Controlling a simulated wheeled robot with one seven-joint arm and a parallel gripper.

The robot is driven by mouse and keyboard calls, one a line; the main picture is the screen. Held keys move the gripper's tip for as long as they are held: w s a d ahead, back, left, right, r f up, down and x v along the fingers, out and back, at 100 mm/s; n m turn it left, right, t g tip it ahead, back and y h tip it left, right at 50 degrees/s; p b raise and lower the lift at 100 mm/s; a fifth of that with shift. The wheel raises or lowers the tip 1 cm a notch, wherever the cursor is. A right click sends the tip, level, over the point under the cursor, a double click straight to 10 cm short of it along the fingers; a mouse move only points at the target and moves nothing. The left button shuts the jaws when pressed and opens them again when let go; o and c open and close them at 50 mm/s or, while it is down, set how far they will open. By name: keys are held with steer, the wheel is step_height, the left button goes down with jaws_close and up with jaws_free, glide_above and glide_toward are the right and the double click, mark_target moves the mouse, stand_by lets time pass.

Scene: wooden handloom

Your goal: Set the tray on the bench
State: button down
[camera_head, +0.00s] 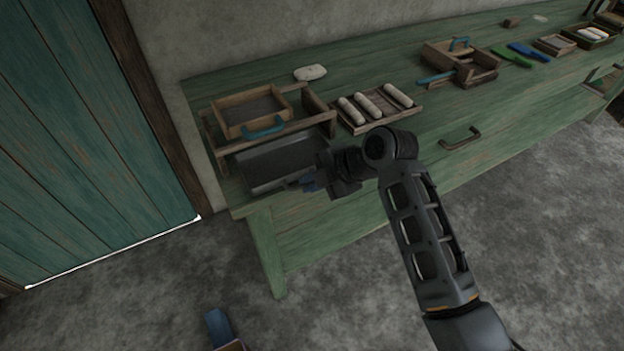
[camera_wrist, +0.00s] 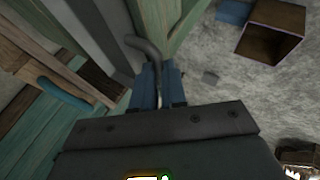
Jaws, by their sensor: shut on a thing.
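A dark grey shallow tray (camera_head: 280,160) is at the front left corner of the green bench (camera_head: 385,65), in front of a wooden frame. I cannot tell whether it touches the bench top. My gripper (camera_head: 310,181) is at the tray's front right side. In the wrist view, the blue fingers of my gripper (camera_wrist: 160,88) are shut on the tray's curved dark handle (camera_wrist: 146,52). Part of the tray (camera_wrist: 88,28) shows beyond them, and the rest is cut off by the frame's edge.
A wooden frame (camera_head: 318,103) holds a box (camera_head: 228,123) with a blue handle. A rack of white rolls (camera_head: 368,105) stands right of it, with a pale lump (camera_head: 310,72) behind. A wooden box (camera_wrist: 272,30) lies on the floor. A teal door (camera_head: 85,130) is at left.

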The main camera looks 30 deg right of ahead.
steer(key=c, duration=1.2)
jaws_free()
steer(key=v, duration=1.2)
steer(key=shift+w, duration=0.1)
steer(key=s+a+f+m+t+h, duration=0.2)
steer(key=s+f+m, duration=0.2)
steer(key=s+m, duration=0.3)
steer(key=s+a+f+m+t+h, duration=0.15)
steer(key=s+f+m, duration=0.35)
steer(key=s, duration=0.5)
steer(key=s+r+m+t, duration=0.1)
steer(key=s+r+m, duration=0.1)
steer(key=s+r, duration=0.2)
steer(key=s+a+r+m+t+h, duration=0.1)
steer(key=s+r+m+t, duration=0.1)
steer(key=s, duration=0.5)
steer(key=s+r+m+t, duration=0.1)
steer(key=s+r+m, duration=0.2)
steer(key=s+r, duration=0.3)
steer(key=shift+s+a+r+m+t+h, duration=0.1)
steer(key=shift+a+r+m+t+h, duration=0.05)
steer(key=shift+r+m+t+h, duration=0.2)
